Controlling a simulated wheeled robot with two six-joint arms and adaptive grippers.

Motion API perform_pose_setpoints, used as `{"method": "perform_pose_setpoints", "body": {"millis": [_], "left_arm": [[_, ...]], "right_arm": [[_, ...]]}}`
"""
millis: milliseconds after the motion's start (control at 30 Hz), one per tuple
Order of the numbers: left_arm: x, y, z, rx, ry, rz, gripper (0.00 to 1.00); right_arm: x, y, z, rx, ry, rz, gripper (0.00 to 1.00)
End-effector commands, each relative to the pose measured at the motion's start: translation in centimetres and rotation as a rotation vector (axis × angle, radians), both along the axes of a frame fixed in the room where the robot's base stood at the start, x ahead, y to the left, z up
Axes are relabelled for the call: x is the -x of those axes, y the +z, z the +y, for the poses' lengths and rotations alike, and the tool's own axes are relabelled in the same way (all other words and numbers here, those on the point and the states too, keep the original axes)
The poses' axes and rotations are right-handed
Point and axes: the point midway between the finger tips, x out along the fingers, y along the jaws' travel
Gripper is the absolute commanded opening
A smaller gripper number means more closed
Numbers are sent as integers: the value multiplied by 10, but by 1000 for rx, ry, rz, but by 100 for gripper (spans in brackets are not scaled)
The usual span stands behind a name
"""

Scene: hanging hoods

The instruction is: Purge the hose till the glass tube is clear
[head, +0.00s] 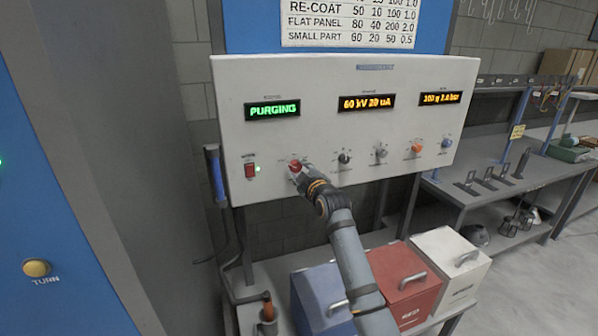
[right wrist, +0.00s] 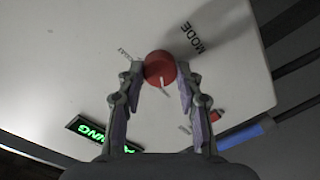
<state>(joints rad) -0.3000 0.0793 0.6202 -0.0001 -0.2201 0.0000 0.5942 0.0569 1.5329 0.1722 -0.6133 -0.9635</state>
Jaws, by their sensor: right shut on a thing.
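The white control panel (head: 330,110) fills the middle of the head view. Its left green display (head: 272,109) reads PURGING. My right gripper (head: 298,173) is at the red mode knob (head: 295,164) below that display. In the right wrist view the two fingers (right wrist: 161,80) are shut on the red knob (right wrist: 160,67), one on each side. A white pointer line shows on the knob, and the word MODE is beside it. I cannot make out a glass tube for certain. My left gripper is not in view.
Several other knobs, including an orange one (head: 416,149), are to the right. Blue, red (head: 400,280) and white (head: 452,262) boxes stand below. A workbench (head: 500,185) is at right.

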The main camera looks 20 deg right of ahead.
Motion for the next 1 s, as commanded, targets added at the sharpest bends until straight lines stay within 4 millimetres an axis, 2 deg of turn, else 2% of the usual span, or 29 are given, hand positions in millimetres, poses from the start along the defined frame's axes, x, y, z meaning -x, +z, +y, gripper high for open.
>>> {"method": "perform_pose_setpoints", "body": {"millis": [233,267,433,767,867,1000], "left_arm": [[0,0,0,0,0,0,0],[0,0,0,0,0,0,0],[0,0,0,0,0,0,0],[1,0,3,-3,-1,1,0],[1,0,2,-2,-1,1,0],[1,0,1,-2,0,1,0]], "right_arm": [[0,0,0,3,-1,0,4],[0,0,0,3,-1,0,37],[0,0,0,2,-1,1,59],[2,0,-1,1,-1,1,59],[14,0,-2,3,-1,0,59],[45,1,-3,3,-1,0,59]]}}
